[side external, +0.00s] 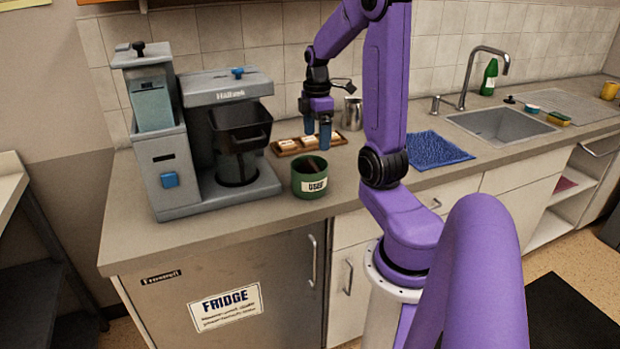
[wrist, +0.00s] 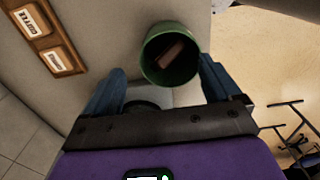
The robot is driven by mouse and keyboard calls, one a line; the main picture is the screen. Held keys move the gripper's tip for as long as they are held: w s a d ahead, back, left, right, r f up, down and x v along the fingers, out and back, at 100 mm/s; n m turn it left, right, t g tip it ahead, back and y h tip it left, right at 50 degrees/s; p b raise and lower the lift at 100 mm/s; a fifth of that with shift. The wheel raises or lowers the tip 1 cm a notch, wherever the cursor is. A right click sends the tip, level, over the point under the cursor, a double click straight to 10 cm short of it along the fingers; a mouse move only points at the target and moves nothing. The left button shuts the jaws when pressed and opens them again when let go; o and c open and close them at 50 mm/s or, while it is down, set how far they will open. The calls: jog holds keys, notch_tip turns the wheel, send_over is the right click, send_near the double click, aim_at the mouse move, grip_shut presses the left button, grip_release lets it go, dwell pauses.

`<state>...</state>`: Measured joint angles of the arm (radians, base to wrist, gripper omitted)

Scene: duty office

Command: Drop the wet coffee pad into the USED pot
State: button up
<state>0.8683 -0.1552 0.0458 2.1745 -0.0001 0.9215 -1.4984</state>
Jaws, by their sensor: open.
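The USED pot (side external: 310,183) is a green round pot with a white label, standing on the counter right of the coffee machine. In the wrist view the pot (wrist: 149,66) shows its open mouth. A brown, flat-sided piece (wrist: 171,53) lies inside it; I cannot tell for certain whether this is the wet coffee pad. No other pad is clearly visible.
A grey coffee machine (side external: 190,170) with a black basket and jug stands close left. A wooden tray (side external: 287,152) with labelled sections lies behind the pot. A metal jug (side external: 352,115) stands at the back. A blue cloth (side external: 438,150) and a sink (side external: 500,124) are to the right.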

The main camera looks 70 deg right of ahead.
notch_tip(320, 180, up, 18)
jog(key=shift+f, duration=0.25)
dwell(0.3)
jog(key=w+a+r+m+t+y, duration=0.25)
jog(key=w+a+m, duration=0.2)
jog(key=a, duration=0.95)
jog(key=w+a+r+m+t+y, duration=0.1)
jog(key=w+a+m+y, duration=0.3)
jog(key=a, duration=1)
jog(key=s+a+f+n+g+h, duration=0.1)
jog(key=s+a+f+n+h, duration=0.1)
jog(key=s+f+n, duration=0.4)
jog(key=s+a+f+n+g+h, duration=0.2)
jog(key=s+f+n, duration=0.4)
jog(key=s+f, duration=0.9)
jog(key=shift+a+h, duration=0.6)
jog(key=shift+h, duration=0.45)
jog(key=shift+s+r, duration=0.1)
jog(key=shift+c, duration=0.3)
